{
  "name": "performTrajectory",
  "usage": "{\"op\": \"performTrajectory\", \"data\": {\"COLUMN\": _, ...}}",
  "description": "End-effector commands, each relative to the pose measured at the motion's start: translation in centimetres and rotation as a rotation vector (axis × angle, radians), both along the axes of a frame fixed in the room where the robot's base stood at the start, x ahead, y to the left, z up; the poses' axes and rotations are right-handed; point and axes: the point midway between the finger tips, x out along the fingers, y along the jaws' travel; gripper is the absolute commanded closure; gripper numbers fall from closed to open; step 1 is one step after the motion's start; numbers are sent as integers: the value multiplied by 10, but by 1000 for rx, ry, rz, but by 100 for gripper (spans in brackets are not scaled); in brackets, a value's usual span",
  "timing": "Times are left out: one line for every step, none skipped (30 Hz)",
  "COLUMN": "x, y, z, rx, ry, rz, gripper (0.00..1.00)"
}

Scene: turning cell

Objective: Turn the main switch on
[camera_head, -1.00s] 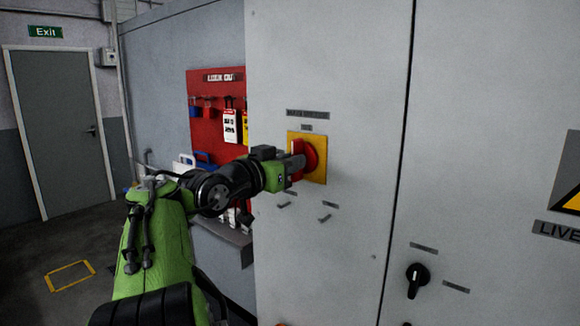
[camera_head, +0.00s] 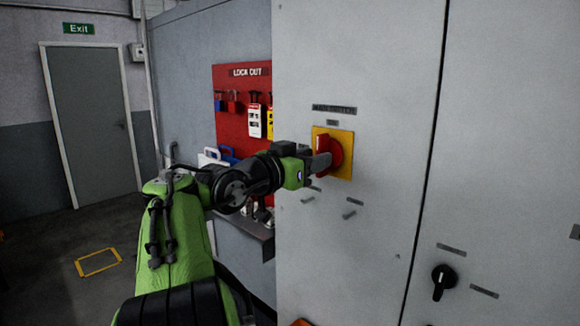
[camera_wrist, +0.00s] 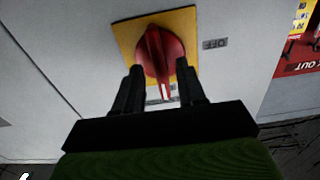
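The main switch is a red rotary handle (camera_head: 336,154) on a yellow plate (camera_head: 344,139) on the grey cabinet front. In the wrist view the red handle (camera_wrist: 158,50) has its white-marked end pointing down the picture, toward a label partly hidden behind it. A label reading OFF (camera_wrist: 215,43), upside down, sits to the right of the plate. My gripper (camera_wrist: 160,88) has one dark finger on each side of the handle's marked end, with visible gaps. In the head view my gripper (camera_head: 322,163) is at the handle's left side; contact cannot be told.
A red lockout board (camera_head: 230,128) with hanging tags and padlocks is left of the switch, above a small shelf (camera_head: 255,232). A black rotary knob (camera_head: 442,280) is on the cabinet at lower right. A grey door (camera_head: 92,125) stands at the far left.

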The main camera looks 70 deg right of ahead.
Motion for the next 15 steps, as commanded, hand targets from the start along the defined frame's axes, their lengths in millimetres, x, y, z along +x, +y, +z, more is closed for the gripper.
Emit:
{"op": "performTrajectory", "data": {"x": 8, "y": 12, "z": -2, "rx": 0, "ry": -1, "rz": 11, "gripper": 60}}
{"op": "performTrajectory", "data": {"x": 12, "y": 19, "z": -1, "rx": 0, "ry": -1, "rz": 12, "gripper": 60}}
{"op": "performTrajectory", "data": {"x": 16, "y": 30, "z": -2, "rx": 1, "ry": 0, "rz": 12, "gripper": 60}}
{"op": "performTrajectory", "data": {"x": 20, "y": 38, "z": -2, "rx": 1, "ry": 0, "rz": 12, "gripper": 60}}
{"op": "performTrajectory", "data": {"x": 23, "y": 46, "z": -1, "rx": 1, "ry": 0, "rz": 12, "gripper": 60}}
{"op": "performTrajectory", "data": {"x": 28, "y": 57, "z": -1, "rx": 1, "ry": 0, "rz": 12, "gripper": 60}}
{"op": "performTrajectory", "data": {"x": 29, "y": 61, "z": -2, "rx": 1, "ry": 0, "rz": 9, "gripper": 60}}
{"op": "performTrajectory", "data": {"x": 30, "y": 64, "z": -2, "rx": 0, "ry": 1, "rz": 8, "gripper": 60}}
{"op": "performTrajectory", "data": {"x": 32, "y": 68, "z": -2, "rx": 0, "ry": 3, "rz": 7, "gripper": 60}}
{"op": "performTrajectory", "data": {"x": 33, "y": 71, "z": -2, "rx": 0, "ry": 3, "rz": 7, "gripper": 60}}
{"op": "performTrajectory", "data": {"x": 35, "y": 74, "z": -2, "rx": 1, "ry": 2, "rz": 7, "gripper": 60}}
{"op": "performTrajectory", "data": {"x": 36, "y": 78, "z": -2, "rx": 0, "ry": 1, "rz": 8, "gripper": 60}}
{"op": "performTrajectory", "data": {"x": 37, "y": 82, "z": -2, "rx": 0, "ry": 0, "rz": 8, "gripper": 60}}
{"op": "performTrajectory", "data": {"x": 38, "y": 83, "z": -3, "rx": 1, "ry": 2, "rz": 6, "gripper": 60}}
{"op": "performTrajectory", "data": {"x": 39, "y": 85, "z": -5, "rx": 3, "ry": 5, "rz": 3, "gripper": 60}}
